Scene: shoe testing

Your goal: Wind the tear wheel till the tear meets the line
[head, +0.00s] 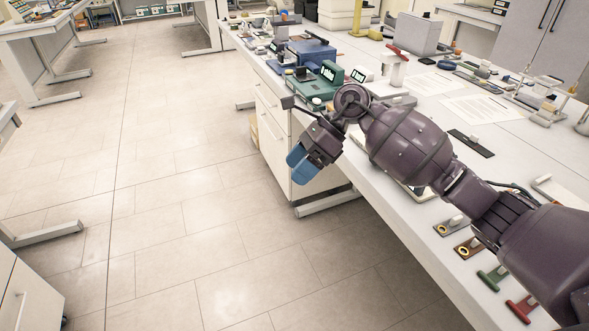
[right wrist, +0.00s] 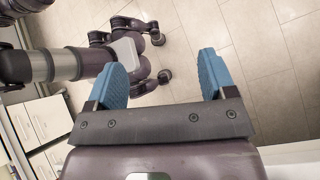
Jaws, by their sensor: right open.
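I cannot make out a tear wheel, a tear or a line for certain in either view. In the head view, a white device with a red top part (head: 394,68) stands on the bench beyond my right arm; what it is, I cannot tell. My right gripper (head: 297,158) has blue fingers and hangs over the floor, off the front edge of the bench. In the right wrist view my right gripper (right wrist: 162,76) is open, with its fingers wide apart and nothing between them. My left gripper is in neither view.
The white bench (head: 510,168) runs along the right. It carries a teal machine (head: 311,84), a blue machine (head: 311,51), paper sheets (head: 481,108) and a dark strip (head: 470,142). Green (head: 492,278) and red (head: 521,309) pieces lie near its front edge. The floor (head: 150,220) is clear.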

